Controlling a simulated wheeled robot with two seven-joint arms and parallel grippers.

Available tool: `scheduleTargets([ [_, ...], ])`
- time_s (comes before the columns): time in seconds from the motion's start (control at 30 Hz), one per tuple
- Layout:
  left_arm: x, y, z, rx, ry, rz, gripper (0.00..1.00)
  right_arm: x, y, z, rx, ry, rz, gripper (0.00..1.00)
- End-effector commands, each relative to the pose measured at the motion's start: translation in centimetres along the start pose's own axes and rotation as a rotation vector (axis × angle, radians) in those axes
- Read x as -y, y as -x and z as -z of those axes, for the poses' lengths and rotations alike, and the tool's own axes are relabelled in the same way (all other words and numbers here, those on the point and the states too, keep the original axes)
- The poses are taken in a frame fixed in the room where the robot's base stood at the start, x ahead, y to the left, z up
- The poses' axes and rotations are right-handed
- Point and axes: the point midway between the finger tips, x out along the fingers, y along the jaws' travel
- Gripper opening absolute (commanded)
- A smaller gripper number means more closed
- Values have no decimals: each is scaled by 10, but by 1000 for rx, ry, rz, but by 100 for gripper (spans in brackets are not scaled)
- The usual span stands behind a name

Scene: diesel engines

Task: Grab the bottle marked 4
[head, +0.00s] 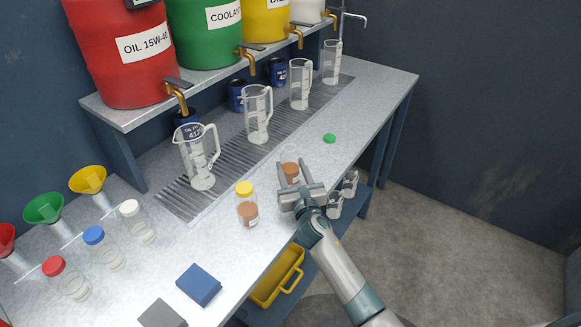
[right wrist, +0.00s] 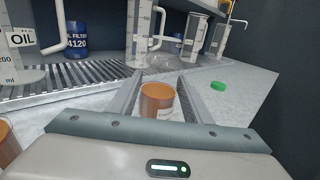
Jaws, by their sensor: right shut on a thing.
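An uncapped bottle with orange-brown contents (head: 290,170) stands on the metal bench. It also shows in the right wrist view (right wrist: 158,101), between the fingers, with a pale label whose marking I cannot read. My right gripper (head: 291,180) is shut on this bottle. A yellow-capped bottle (head: 246,207) with brown contents stands to its left; its label is too small to read. Bottles with white (head: 138,222), blue (head: 104,249) and red (head: 66,279) caps stand further left, and no number on them is legible. My left gripper is out of view.
A green cap (head: 329,138) lies on the bench beyond the gripper. Clear measuring jugs (head: 197,160) stand on the drain grating below the drum taps. A blue block (head: 199,285) and a grey block (head: 162,314) lie near the front edge. Funnels (head: 44,208) stand at left.

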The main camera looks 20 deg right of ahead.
Motion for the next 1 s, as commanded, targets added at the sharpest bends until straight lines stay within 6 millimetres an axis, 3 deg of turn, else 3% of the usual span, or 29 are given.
scheduleTargets([
  [0.57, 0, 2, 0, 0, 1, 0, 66, 1, 0, -12, 3, 2, 0, 18],
  [1.0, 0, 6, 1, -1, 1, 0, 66, 0, 0, -44, 4, 1, -2, 18],
])
